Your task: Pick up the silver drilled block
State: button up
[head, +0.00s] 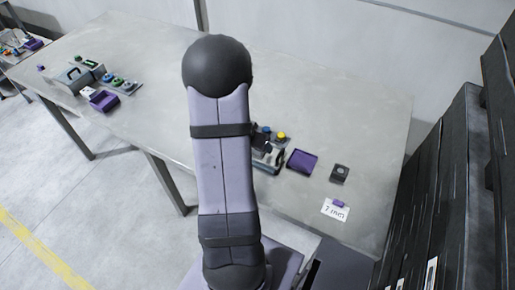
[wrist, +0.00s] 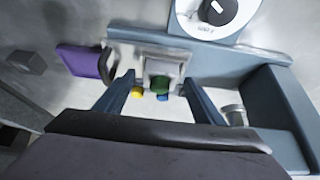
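A silver-grey block (wrist: 165,68) with a dark opening on its near side shows in the wrist view, seated against a blue-grey fixture (wrist: 215,65). I cannot tell for sure that it is the drilled block. My gripper (wrist: 158,92) has its two fingers spread wide, one on each side of the block's line, with visible gaps and nothing held. In the head view my arm hides the gripper and most of the fixture (head: 268,158). A dark block with a round mark (head: 340,172) lies on the table at the right; a dark block (wrist: 28,62) also shows at the wrist view's left.
A purple tray (head: 302,160) lies beside the fixture and shows in the wrist view (wrist: 80,60). A white dial with a black knob (wrist: 216,11) is behind the fixture. A yellow button (head: 282,135) is close by. A "7 mm" card (head: 334,211) lies near the table's front edge.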

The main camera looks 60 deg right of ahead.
jog(key=c, duration=1.2)
jog(key=shift+r, duration=0.15)
jog(key=shift+r+p, duration=5.95)
jog(key=shift+r, duration=2.9)
